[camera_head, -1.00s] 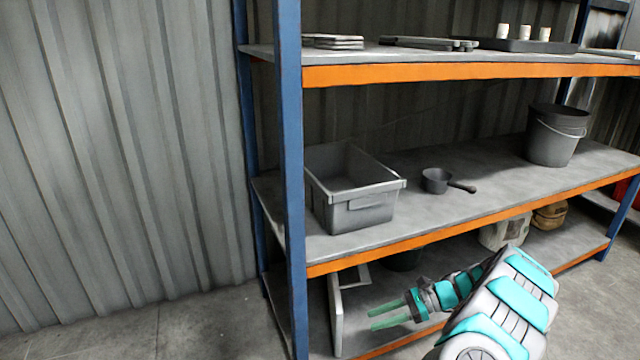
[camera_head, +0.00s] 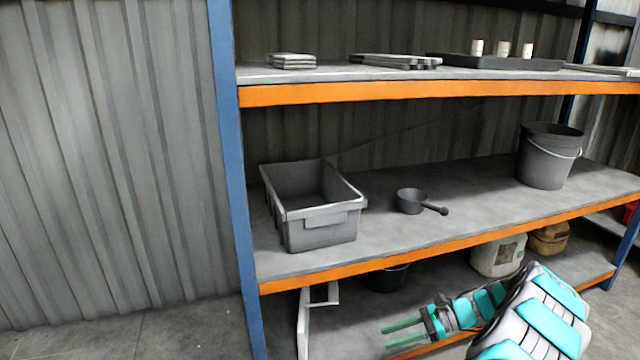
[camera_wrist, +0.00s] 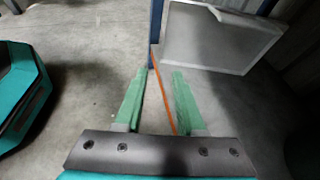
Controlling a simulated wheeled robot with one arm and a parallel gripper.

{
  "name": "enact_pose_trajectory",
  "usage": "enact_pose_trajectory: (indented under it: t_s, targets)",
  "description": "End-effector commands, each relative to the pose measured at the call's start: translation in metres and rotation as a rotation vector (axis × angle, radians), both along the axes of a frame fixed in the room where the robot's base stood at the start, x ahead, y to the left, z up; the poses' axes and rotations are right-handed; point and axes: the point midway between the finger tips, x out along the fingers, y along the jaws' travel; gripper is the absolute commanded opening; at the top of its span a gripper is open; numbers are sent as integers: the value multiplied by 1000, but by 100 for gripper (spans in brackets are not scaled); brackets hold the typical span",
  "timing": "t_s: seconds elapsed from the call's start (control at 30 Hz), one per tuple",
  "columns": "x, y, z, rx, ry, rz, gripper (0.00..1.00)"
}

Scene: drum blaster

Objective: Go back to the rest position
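My gripper (camera_head: 404,334) has green fingers and points left in the head view, in front of the bottom shelf of the rack. In the wrist view its two fingers (camera_wrist: 161,78) stand apart with nothing between them. My arm, white and teal, reaches in from the lower right of the head view. A pale framed panel (camera_wrist: 222,40) stands ahead and to the right of the fingers in the wrist view; the fingers appear apart from it.
The rack's middle shelf (camera_head: 400,232) holds a grey bin (camera_head: 318,232), a dark ladle-like pot (camera_head: 411,201) and a bucket (camera_head: 546,165). A pale container (camera_head: 497,257) stands on the bottom shelf. A blue post (camera_head: 232,170) rises at the left; the floor (camera_head: 180,335) left of it is clear.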

Motion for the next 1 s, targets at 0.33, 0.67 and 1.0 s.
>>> enact_pose_trajectory:
  t_s: [0.33, 0.67, 1.0]
  targets:
    - [-13, 34, 48, -12, -87, 116, 38]
    - [-56, 89, 130, -73, -257, 346, 38]
    - [-139, 128, 203, -199, -455, 642, 38]
